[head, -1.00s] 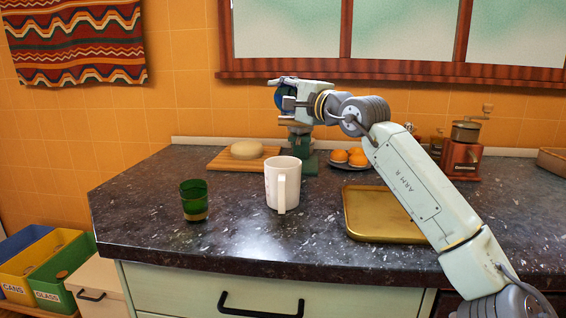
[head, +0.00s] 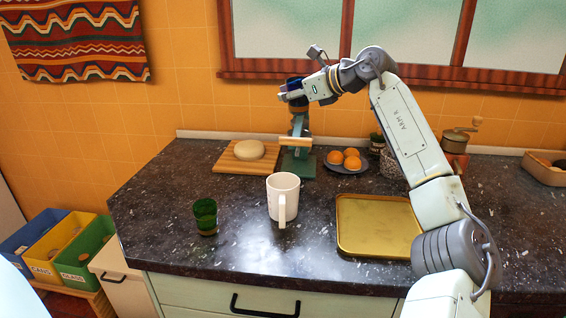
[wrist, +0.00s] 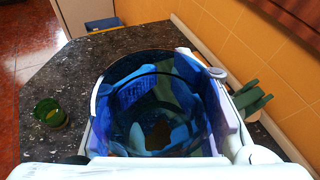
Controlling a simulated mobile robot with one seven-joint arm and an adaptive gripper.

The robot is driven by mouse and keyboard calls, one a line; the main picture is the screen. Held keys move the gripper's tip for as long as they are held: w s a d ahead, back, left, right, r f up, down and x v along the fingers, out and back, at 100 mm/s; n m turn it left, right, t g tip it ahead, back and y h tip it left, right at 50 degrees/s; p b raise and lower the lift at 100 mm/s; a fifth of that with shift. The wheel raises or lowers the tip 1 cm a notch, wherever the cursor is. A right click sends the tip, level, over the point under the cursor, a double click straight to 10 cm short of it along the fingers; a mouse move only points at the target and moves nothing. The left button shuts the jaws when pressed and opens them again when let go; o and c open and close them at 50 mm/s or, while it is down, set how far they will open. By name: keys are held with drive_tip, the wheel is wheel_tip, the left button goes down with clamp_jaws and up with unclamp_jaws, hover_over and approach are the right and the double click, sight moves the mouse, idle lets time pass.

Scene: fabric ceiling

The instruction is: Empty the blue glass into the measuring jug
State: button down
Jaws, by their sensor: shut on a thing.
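My gripper (head: 291,93) is shut on the blue glass (head: 296,82), high above the back of the counter. In the wrist view the blue glass (wrist: 118,112) fills the space between the fingers, with its open rim toward the camera. Something small and brown shows low inside it; I cannot tell how much it holds or its exact tilt. The measuring jug (head: 283,197), white with its handle toward the front, stands upright on the counter, below and in front of my gripper. The jug's inside is mostly hidden, and I cannot make it out in the wrist view.
A green glass (head: 205,216) stands left of the jug. A green stand (head: 298,165) is below my gripper, beside a board (head: 228,162) with dough. A plate of oranges (head: 347,160) and a gold tray (head: 377,228) lie right. The counter between green glass and jug is clear.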

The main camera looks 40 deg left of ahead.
wheel_tip(320, 180, down, 6)
drive_tip(key=w+m+g, duration=0.1)
drive_tip(key=w, duration=0.1)
drive_tip(key=shift+s+a+r, duration=0.1)
drive_tip(key=shift+a+r, duration=0.05)
drive_tip(key=shift+r, duration=1)
drive_tip(key=shift+s+a+r, duration=0.1)
drive_tip(key=shift+r, duration=1.05)
